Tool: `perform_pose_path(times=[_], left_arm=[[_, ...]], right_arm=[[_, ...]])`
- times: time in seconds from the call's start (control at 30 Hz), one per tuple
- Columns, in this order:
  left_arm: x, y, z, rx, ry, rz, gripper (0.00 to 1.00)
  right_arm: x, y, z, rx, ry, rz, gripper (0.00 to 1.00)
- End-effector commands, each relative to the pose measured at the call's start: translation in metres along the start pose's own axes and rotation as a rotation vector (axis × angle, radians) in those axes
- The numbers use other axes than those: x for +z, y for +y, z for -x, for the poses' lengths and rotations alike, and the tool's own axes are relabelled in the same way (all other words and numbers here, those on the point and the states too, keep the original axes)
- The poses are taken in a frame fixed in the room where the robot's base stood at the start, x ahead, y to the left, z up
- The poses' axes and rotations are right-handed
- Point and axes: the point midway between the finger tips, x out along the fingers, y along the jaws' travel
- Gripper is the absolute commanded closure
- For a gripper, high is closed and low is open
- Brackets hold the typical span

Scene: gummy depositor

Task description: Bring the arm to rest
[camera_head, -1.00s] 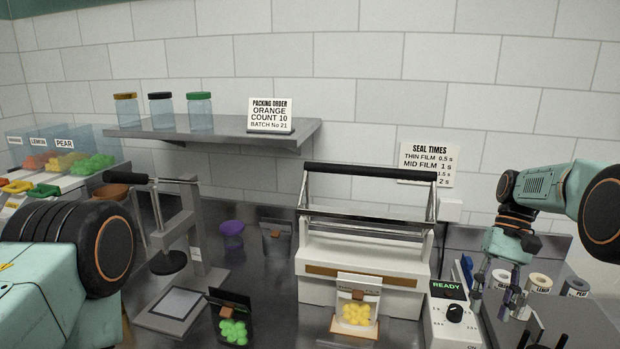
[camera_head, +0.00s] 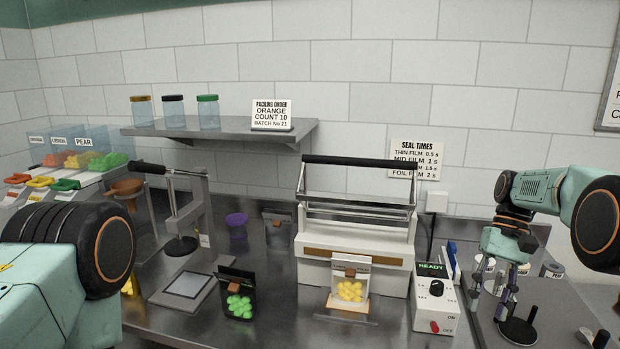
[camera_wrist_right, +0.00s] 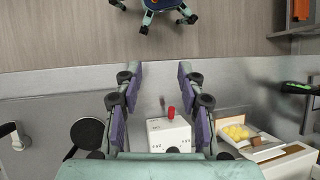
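My right arm (camera_head: 550,193) comes in from the right with its gripper (camera_head: 509,284) hanging down above the right end of the bench. In the right wrist view the right gripper (camera_wrist_right: 159,80) has its two purple-padded fingers wide apart, with nothing held between them. The white control box with a red button (camera_wrist_right: 169,133) shows beyond the fingers there. My left arm (camera_head: 62,270) fills the lower left of the head view; its gripper does not show.
The white sealer (camera_head: 355,265) stands mid-bench, with a pouch of yellow gummies (camera_head: 349,290) in front. A dark pouch with green gummies (camera_head: 238,293) stands left of it, near a press (camera_head: 184,215). The control box (camera_head: 436,301) reads READY. Small labelled tubs stand behind my right gripper.

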Motion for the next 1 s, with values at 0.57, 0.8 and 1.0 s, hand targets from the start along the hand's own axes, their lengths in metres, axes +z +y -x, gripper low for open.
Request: perform_pose_path(times=[0.57,0.8,1.0], left_arm=[[-0.001,0.0,0.0,0.0,0.002,0.0,0.43],[0.0,0.0,0.0,0.0,0.001,0.0,0.43],[-0.001,0.0,0.0,0.0,0.001,0.0,0.43]], right_arm=[[-0.028,0.001,-0.166,0.083,0.107,0.011,0.61],[-0.002,0.011,-0.266,0.14,0.195,0.043,0.61],[0.043,0.023,-0.331,0.181,0.269,0.083,0.61]])
